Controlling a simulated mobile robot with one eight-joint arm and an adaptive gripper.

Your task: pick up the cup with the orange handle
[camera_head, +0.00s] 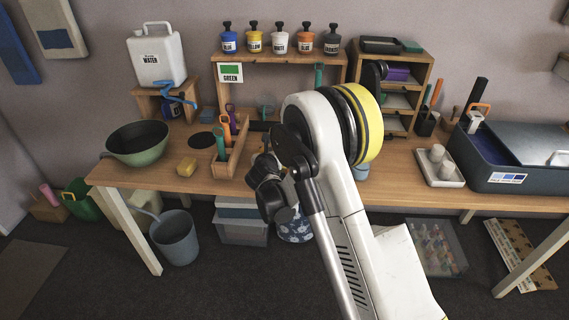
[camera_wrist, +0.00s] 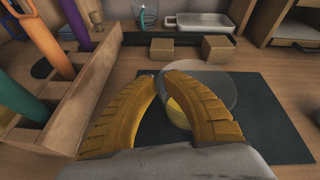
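A pale, cup-like object with an orange looped handle (camera_head: 478,110) shows at the left end of the dark blue bin in the head view; I cannot tell for sure that it is the cup. My gripper (camera_head: 268,190) is far to its left, in front of the wooden caddy on the bench. In the wrist view my gripper (camera_wrist: 161,80) has two ridged yellow fingers, with a narrow gap between their tips and nothing held. Below them is a round translucent thing with a yellow part (camera_wrist: 182,113) on a dark mat (camera_wrist: 258,117), partly hidden by the right finger.
The wooden caddy (camera_wrist: 85,105) with coloured tools stands close on the left. Two wooden blocks (camera_wrist: 218,48) and a light tray (camera_wrist: 200,21) lie beyond the mat. A green bowl (camera_head: 137,145) is at the bench's left; a white tray with cylinders (camera_head: 455,182) is at the right.

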